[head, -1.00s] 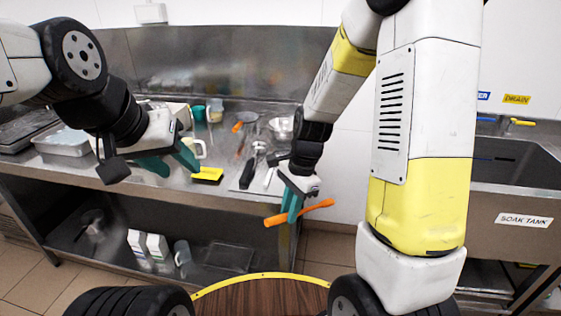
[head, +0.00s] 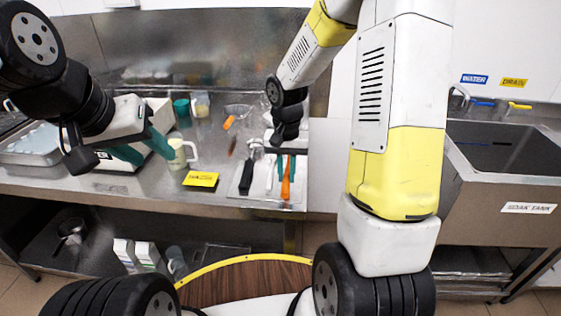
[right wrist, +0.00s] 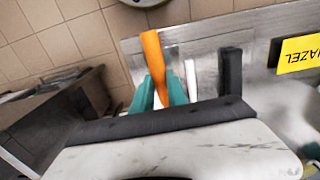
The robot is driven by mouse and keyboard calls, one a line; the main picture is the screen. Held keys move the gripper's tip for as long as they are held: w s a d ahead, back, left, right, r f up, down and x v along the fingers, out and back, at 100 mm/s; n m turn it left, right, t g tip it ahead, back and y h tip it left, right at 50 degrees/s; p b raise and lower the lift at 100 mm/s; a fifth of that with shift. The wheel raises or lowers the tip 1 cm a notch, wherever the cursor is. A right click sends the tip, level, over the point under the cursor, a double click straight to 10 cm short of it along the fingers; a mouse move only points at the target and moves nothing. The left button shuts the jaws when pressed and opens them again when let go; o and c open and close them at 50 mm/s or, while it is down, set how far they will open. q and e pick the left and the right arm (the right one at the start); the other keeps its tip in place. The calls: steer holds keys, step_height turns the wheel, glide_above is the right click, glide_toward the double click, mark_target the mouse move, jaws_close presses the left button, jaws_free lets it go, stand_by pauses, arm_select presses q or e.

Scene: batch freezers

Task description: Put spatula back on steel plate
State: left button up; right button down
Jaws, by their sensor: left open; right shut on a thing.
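The orange spatula (head: 286,183) is in my right gripper (head: 288,160), with its orange end pointing to the front of the counter. In the right wrist view the spatula (right wrist: 155,55) stands between the two teal fingers (right wrist: 160,92). The steel plate (head: 237,188) lies at the counter's front edge, with a black-handled tool (head: 246,178) and a pale tool (head: 269,174) on it. The spatula is over the plate's right part; I cannot tell whether it touches. The spatula's far end is hidden. My left gripper (head: 142,150) is open and empty above the counter, left of the mug.
A yellow label card (head: 201,179) and a pale mug (head: 181,154) stand left of the plate. Behind are a teal cup (head: 182,108) and an orange-handled tool (head: 229,122). A clear-lidded tray (head: 35,145) is at far left. The sink (head: 500,150) is at right.

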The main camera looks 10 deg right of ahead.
steer(key=w, duration=0.1)
steer(key=w+d, duration=0.1)
steer(key=w, duration=0.1)
steer(key=shift+w+d+f, duration=0.15)
steer(key=shift+d, duration=0.15)
steer(key=shift+f, duration=1.75)
steer(key=shift+f, duration=0.1)
steer(key=c, duration=1.3)
jaws_free()
steer(key=shift+w, duration=0.1)
